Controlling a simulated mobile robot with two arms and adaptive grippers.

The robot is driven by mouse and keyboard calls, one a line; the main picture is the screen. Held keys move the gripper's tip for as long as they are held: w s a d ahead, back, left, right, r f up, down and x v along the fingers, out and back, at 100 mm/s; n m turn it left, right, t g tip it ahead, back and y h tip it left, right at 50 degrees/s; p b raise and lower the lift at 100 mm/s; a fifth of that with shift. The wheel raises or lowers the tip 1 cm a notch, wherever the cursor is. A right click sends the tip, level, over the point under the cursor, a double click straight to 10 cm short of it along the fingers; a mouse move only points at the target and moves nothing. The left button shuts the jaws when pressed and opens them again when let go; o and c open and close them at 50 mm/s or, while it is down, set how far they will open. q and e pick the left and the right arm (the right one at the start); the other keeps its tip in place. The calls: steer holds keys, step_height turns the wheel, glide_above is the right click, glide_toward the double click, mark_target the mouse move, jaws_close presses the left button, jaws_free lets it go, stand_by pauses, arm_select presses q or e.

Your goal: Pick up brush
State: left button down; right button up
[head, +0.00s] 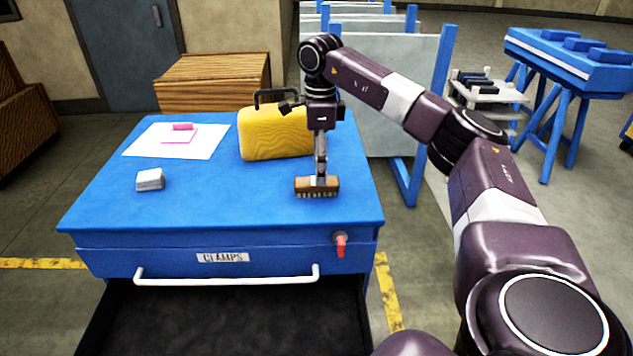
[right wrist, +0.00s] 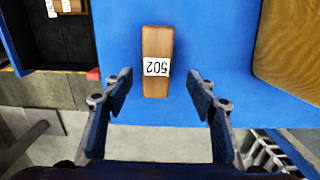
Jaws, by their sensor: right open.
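The brush (head: 317,188) appears as a brown wooden block with a pale, bristle-like lower edge, lying near the front right of the blue table top. In the right wrist view the wooden block (right wrist: 156,45) carries a white label reading 502. My right gripper (head: 320,168) is directly above it, pointing down. In the right wrist view the two fingers of my right gripper (right wrist: 158,82) are apart, one on each side of the block's near end, with gaps on both sides. Whether the fingertips are at its height cannot be told. My left gripper is not in view.
A yellow case (head: 275,132) stands just behind the gripper. A white block (head: 150,180) and a paper sheet (head: 208,145) with pink items lie to the left.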

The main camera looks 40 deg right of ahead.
mark_target(317, 187)
steer(key=f+p, duration=0.1)
steer(key=f, duration=0.1)
steer(key=a+f+p, duration=0.1)
steer(key=f, duration=0.1)
steer(key=shift+f, duration=0.5)
steer(key=c, duration=1.3)
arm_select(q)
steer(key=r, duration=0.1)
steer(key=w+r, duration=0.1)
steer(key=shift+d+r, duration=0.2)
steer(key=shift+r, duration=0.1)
arm_select(e)
steer(key=shift+r, duration=0.1)
